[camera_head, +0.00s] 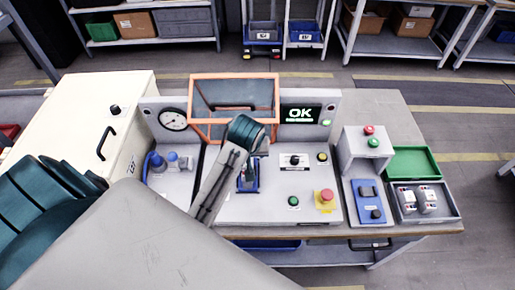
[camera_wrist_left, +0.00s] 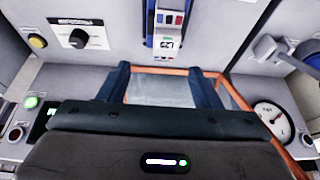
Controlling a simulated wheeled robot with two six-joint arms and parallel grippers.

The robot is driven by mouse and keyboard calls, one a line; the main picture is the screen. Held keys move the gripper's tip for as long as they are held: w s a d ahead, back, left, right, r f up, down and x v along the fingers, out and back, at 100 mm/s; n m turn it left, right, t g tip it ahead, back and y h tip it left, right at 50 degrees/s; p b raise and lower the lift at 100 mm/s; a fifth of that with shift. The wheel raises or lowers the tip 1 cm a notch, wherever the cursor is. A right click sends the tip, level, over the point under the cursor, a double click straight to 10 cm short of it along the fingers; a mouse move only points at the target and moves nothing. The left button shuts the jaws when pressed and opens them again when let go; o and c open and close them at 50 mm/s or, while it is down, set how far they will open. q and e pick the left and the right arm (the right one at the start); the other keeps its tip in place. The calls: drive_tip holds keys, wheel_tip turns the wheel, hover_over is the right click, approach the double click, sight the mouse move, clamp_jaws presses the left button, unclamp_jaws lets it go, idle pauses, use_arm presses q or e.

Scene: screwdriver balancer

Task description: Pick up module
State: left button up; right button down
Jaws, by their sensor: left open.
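A light grey module with dark and red marks sits in a narrow blue fixture (camera_head: 248,186) on the workstation's front panel. In the left wrist view the module (camera_wrist_left: 168,43) shows at the top centre, inside the blue holder. My left gripper (camera_wrist_left: 160,76) is open and empty, its two dark fingers apart, with the module beyond their tips. My right gripper is not in view.
An orange-framed clear guard (camera_head: 234,75) stands at the back, near my left wrist. A screen (camera_head: 300,114) reads OK. A grey tray (camera_head: 457,214) with two modules and a green tray (camera_head: 412,150) are at the right. A red emergency button (camera_head: 326,195) is on the front panel.

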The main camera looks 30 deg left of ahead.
use_arm(q)
drive_tip(key=f, duration=0.2)
drive_tip(key=s+a+f+p, duration=0.1)
drive_tip(key=shift+f, duration=0.1)
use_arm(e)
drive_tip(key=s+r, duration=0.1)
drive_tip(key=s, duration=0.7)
use_arm(q)
drive_tip(key=p+x, duration=0.1)
drive_tip(key=x, duration=0.1)
drive_tip(key=p+x, duration=0.1)
drive_tip(key=x, duration=0.2)
drive_tip(key=shift+w+d+p, duration=0.1)
drive_tip(key=shift+w+p, duration=0.2)
drive_tip(key=shift+w, duration=0.1)
drive_tip(key=shift+f, duration=0.15)
drive_tip(key=shift+w+f, duration=0.2)
drive_tip(key=shift+f, duration=0.15)
drive_tip(key=c, duration=1.2)
drive_tip(key=shift+r, duration=0.1)
clamp_jaws()
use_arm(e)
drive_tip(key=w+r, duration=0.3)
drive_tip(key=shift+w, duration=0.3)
